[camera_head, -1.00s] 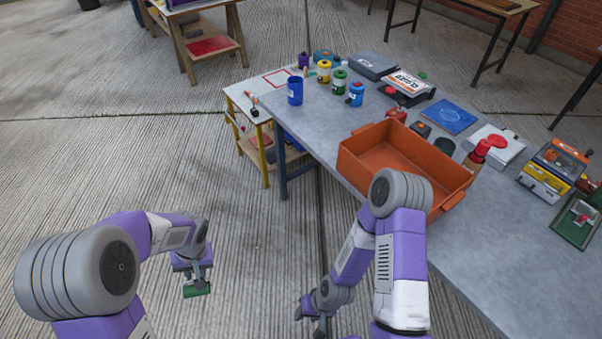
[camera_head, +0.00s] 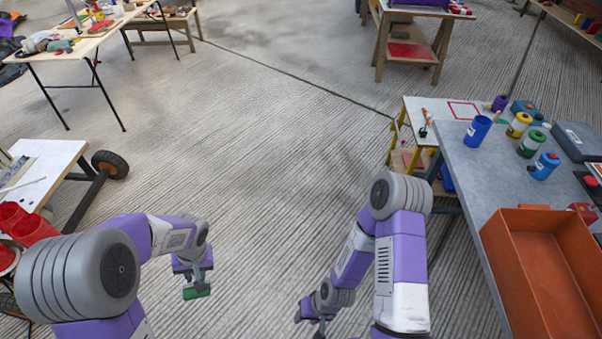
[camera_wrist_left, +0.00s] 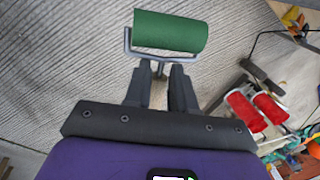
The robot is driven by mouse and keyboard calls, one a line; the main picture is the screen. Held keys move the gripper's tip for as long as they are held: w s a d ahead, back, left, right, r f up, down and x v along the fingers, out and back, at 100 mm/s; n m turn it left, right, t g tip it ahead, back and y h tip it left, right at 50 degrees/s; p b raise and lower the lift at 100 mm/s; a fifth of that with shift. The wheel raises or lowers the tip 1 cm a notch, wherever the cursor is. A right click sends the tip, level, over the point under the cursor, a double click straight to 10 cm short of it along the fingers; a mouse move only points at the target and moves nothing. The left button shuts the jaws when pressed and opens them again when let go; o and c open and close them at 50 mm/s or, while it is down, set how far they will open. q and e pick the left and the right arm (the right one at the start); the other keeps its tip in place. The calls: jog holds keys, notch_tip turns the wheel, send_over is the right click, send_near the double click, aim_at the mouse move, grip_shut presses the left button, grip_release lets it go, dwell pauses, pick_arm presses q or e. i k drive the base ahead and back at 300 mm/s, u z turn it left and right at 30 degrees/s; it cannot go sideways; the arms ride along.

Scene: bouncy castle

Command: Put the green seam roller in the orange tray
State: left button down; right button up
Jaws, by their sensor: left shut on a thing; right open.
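The green seam roller (camera_wrist_left: 170,31) is held in my left gripper (camera_wrist_left: 161,72), which is shut on it by its grey frame. In the head view the roller (camera_head: 197,291) hangs below my left gripper (camera_head: 190,270) above the concrete floor, at the lower left. The orange tray (camera_head: 540,214) stands at the right on the grey table, and its right side is cut off by the picture edge. The part of its inside that shows is empty. My right gripper (camera_head: 317,311) is open and empty, low over the floor, left of the tray.
The grey table (camera_head: 462,166) holds a blue cup (camera_head: 477,131) and several jars behind the tray. A small white-topped table (camera_head: 436,107) adjoins its far end. A white-topped cart (camera_head: 45,165) with red cups stands at the left. Bare concrete floor lies between.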

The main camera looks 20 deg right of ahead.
aim_at(539, 285)
jog(key=u, duration=0.05)
jog(key=i, duration=1.25)
jog(key=z, duration=2.7)
